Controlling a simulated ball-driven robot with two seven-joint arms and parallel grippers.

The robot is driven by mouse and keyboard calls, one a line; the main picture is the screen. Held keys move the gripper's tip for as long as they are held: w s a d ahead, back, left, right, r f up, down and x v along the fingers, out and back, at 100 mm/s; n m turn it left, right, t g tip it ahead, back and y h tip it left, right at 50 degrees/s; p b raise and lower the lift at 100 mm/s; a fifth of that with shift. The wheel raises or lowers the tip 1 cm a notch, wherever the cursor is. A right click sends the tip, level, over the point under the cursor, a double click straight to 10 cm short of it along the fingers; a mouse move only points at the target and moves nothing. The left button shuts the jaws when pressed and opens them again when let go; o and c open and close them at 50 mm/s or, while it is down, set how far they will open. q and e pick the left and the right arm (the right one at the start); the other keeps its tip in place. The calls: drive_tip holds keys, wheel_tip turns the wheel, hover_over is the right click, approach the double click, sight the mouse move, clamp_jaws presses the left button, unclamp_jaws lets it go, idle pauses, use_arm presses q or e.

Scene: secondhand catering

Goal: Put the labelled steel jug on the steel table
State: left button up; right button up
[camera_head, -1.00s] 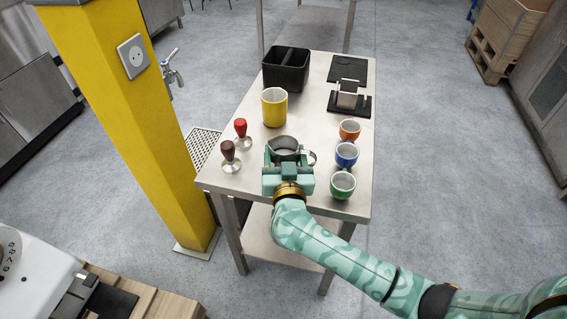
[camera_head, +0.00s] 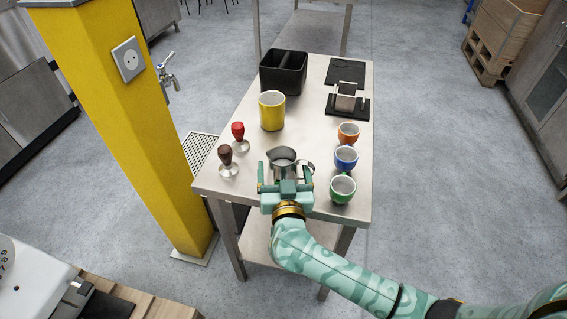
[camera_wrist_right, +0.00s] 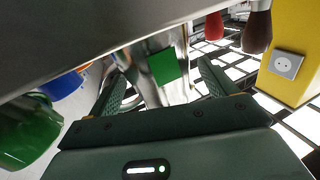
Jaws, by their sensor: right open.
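The steel jug (camera_head: 283,155) stands upright on the near end of the steel table (camera_head: 262,194), its open rim facing up. In the right wrist view the jug (camera_wrist_right: 148,52) is upside down and shows a green label (camera_wrist_right: 164,67). My right gripper (camera_head: 285,172) is open, with one finger on each side of the jug's near part. In the right wrist view its fingers (camera_wrist_right: 160,88) stand apart from the jug, with gaps visible. The gripper hides the jug's lower part in the head view. My left gripper is not in view.
Green (camera_head: 342,189), blue (camera_head: 346,158) and orange (camera_head: 348,133) cups line the right side. Brown (camera_head: 228,160) and red (camera_head: 238,137) tampers stand left. A yellow mug (camera_head: 272,111) and black bin (camera_head: 284,72) stand behind. A yellow pillar (camera_head: 125,130) is left of the table.

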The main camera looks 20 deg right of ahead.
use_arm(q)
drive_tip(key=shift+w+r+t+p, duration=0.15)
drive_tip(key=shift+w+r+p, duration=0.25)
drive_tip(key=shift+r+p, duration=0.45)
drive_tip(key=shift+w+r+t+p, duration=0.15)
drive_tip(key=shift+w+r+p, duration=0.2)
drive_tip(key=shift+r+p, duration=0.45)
use_arm(e)
drive_tip(key=v, duration=1)
drive_tip(key=shift+s+r, duration=0.1)
drive_tip(key=shift+r, duration=0.05)
